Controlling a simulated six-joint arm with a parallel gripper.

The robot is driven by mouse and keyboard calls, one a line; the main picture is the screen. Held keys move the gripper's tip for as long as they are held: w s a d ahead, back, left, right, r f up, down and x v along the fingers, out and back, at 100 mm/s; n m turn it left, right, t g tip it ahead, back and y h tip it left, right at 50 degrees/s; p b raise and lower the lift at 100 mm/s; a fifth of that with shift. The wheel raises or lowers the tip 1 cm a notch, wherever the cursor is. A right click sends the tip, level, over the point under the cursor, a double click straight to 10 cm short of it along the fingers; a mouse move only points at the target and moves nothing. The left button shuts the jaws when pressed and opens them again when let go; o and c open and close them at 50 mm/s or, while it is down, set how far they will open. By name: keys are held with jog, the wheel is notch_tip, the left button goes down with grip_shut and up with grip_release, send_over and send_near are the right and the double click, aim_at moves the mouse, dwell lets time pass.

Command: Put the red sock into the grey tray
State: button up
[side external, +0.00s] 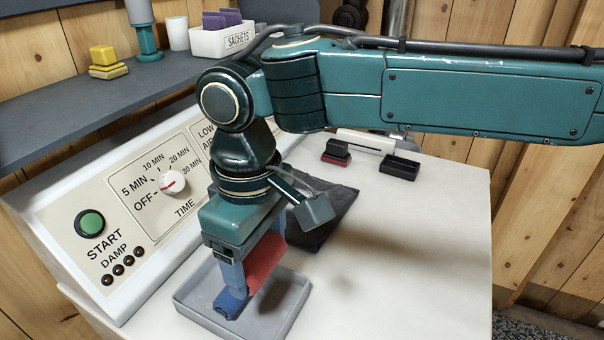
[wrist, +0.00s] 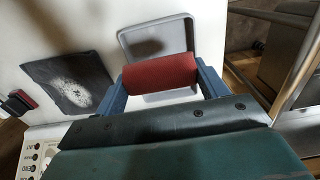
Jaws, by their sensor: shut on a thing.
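My gripper (side external: 254,282) is shut on the rolled red sock (side external: 265,262), which spans between its two blue fingers. In the wrist view the sock (wrist: 160,72) lies crosswise between the fingertips (wrist: 161,84). The shallow grey tray (side external: 291,312) is on the white top below the gripper. The near finger and the sock appear over the tray in the side view. The tray's rim (wrist: 156,24) shows beyond the sock in the wrist view. I cannot tell whether the sock or a finger touches the tray floor. Part of the tray is hidden behind the gripper.
A dark cloth (side external: 328,222) lies flat beside the tray. A black and red stamp (side external: 336,151) and a small black box (side external: 400,167) stand farther back. A control panel with a dial (side external: 173,184) slopes up on the left. The right of the white top is clear.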

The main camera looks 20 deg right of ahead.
jog(key=shift+f, duration=0.1)
jog(key=shift+f, duration=2.65)
jog(key=o, duration=1.1)
jog(key=shift+c, duration=0.2)
jog(key=shift+r, duration=0.1)
notch_tip(320, 180, up, 13)
jog(key=shift+r, duration=0.3)
